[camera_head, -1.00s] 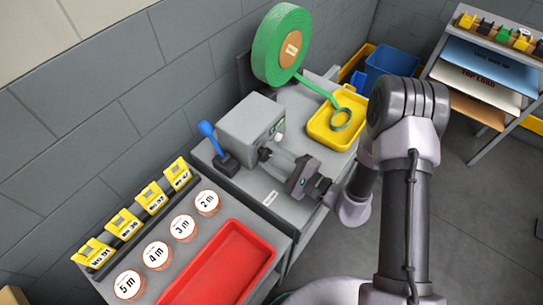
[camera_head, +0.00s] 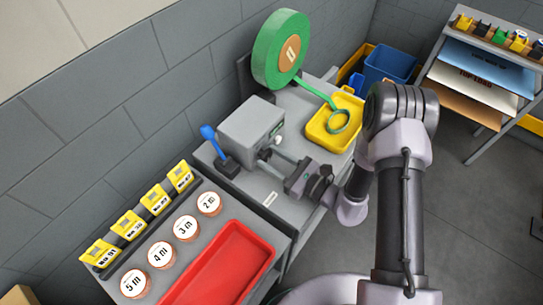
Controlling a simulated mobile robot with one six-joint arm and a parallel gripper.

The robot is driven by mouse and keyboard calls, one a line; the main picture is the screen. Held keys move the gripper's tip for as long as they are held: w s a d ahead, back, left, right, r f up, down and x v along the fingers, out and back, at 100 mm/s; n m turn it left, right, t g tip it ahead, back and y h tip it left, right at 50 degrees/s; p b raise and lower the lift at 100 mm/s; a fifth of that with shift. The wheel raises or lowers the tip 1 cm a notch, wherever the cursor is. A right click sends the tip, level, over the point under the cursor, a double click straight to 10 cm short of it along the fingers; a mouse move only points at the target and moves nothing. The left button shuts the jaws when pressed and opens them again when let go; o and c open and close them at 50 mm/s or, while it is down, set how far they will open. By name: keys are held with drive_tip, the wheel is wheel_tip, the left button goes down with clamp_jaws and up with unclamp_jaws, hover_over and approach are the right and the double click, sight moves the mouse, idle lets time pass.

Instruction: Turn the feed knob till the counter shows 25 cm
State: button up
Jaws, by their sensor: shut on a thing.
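The grey feed box (camera_head: 248,128) stands on the bench in the middle. A small dark counter window (camera_head: 276,130) is on its right face; its digits are too small to read. My gripper (camera_head: 270,156) reaches the front of the box from the right and is shut at the feed knob (camera_head: 264,154), which is mostly hidden by the fingers. A pale round button (camera_head: 278,139) sits just above the fingers. Green strip from the large reel (camera_head: 279,50) runs down into the yellow tray (camera_head: 345,112) and ends in a loop there.
A blue-handled lever (camera_head: 208,132) stands left of the box. Yellow numbered holders (camera_head: 155,198), round length labels (camera_head: 186,229) and a red tray (camera_head: 225,265) are at front left. A blue bin (camera_head: 389,63) and a sheet rack (camera_head: 480,75) are at the back right.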

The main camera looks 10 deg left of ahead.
drive_tip(key=m+p, duration=0.1)
drive_tip(key=m, duration=0.3)
drive_tip(key=shift+m+p, duration=0.3)
drive_tip(key=m+p, duration=0.1)
drive_tip(key=m, duration=0.2)
drive_tip(key=shift+m, duration=0.3)
drive_tip(key=m+p, duration=0.1)
drive_tip(key=m, duration=0.3)
drive_tip(key=shift+w+f+m+p, duration=0.15)
drive_tip(key=shift+m+p, duration=0.45)
drive_tip(key=shift+m, duration=1.4)
drive_tip(key=o, duration=1.4)
drive_tip(key=shift+d, duration=0.1)
